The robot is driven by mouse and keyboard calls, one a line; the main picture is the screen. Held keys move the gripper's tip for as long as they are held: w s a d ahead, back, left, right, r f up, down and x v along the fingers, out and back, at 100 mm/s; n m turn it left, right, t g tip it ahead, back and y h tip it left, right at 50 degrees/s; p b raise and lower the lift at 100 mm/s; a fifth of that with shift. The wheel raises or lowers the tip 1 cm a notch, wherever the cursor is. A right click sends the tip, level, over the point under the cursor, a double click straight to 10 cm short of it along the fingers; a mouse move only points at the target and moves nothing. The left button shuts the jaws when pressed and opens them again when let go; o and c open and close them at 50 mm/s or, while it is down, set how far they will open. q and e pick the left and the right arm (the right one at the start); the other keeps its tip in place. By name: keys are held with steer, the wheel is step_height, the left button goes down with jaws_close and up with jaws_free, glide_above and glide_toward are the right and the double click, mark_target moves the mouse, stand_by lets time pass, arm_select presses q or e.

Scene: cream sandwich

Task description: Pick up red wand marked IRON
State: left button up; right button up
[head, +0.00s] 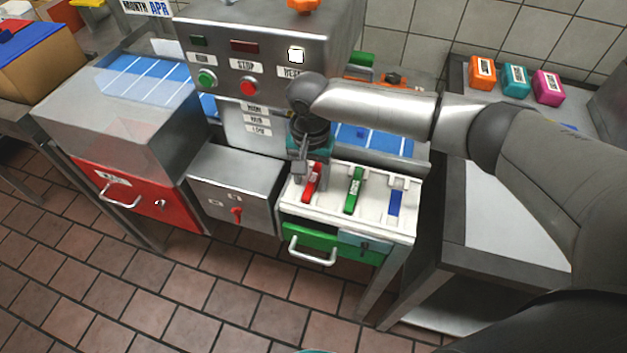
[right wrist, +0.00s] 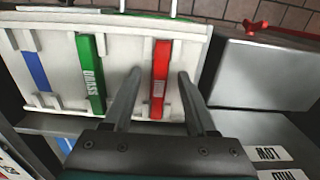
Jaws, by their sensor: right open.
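The red wand (head: 312,184) lies in the leftmost slot of a white rack (head: 340,213) in the head view. It also shows in the right wrist view (right wrist: 160,80), with small lettering too blurred to read. My right gripper (head: 304,172) is over the red wand. In the right wrist view its two open fingers (right wrist: 158,82) stand on either side of the red wand, apart from it. A green wand (head: 354,190) marked BRASS lies in the middle slot, and a blue wand (head: 396,203) lies in the right slot. My left gripper is not in view.
A grey metal box (head: 235,185) with a red knob stands left of the rack. The control machine (head: 260,50) with buttons rises behind. A green drawer (head: 310,243) sits under the rack. Orange, teal and pink blocks (head: 516,80) stand on the right counter. Tiled floor lies in front.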

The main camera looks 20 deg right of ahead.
steer(key=shift+f, duration=0.3)
steer(key=shift+c, duration=0.4)
jaws_close()
